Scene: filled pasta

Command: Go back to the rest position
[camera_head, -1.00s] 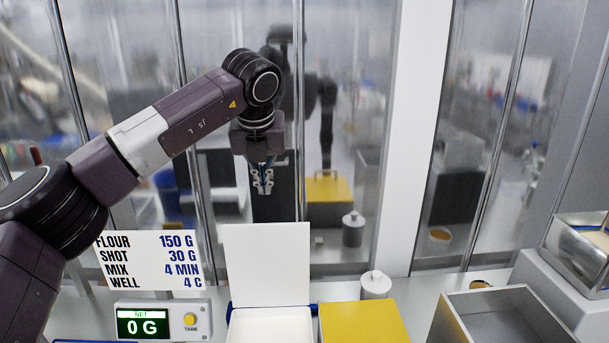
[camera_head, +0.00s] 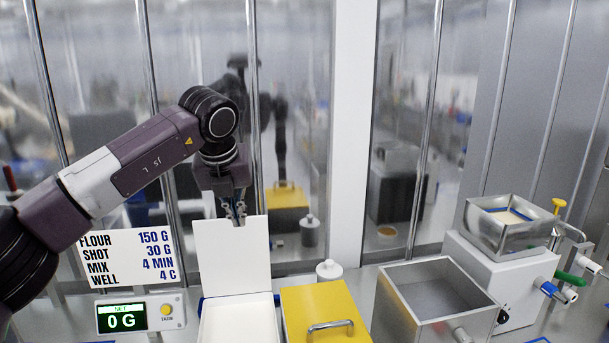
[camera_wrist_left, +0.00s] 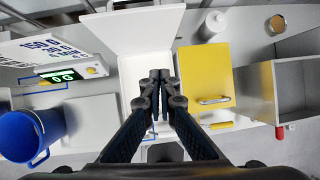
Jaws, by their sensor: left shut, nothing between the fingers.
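My left gripper (camera_head: 236,212) is shut and empty, pointing down in front of the raised lid of an open white box (camera_head: 240,318). In the left wrist view the closed fingers (camera_wrist_left: 159,78) show in the middle, above the same white box (camera_wrist_left: 132,75). My left arm comes in from the left and bends down at the wrist. My right gripper is not in view.
A yellow-lidded box (camera_head: 325,310) with a handle stands right of the white box. Further right are an open metal bin (camera_head: 400,305) and a machine with a metal hopper (camera_head: 480,265). A scale (camera_head: 141,313) and a recipe sign (camera_head: 127,256) stand left. A blue bucket (camera_wrist_left: 18,135) shows at left.

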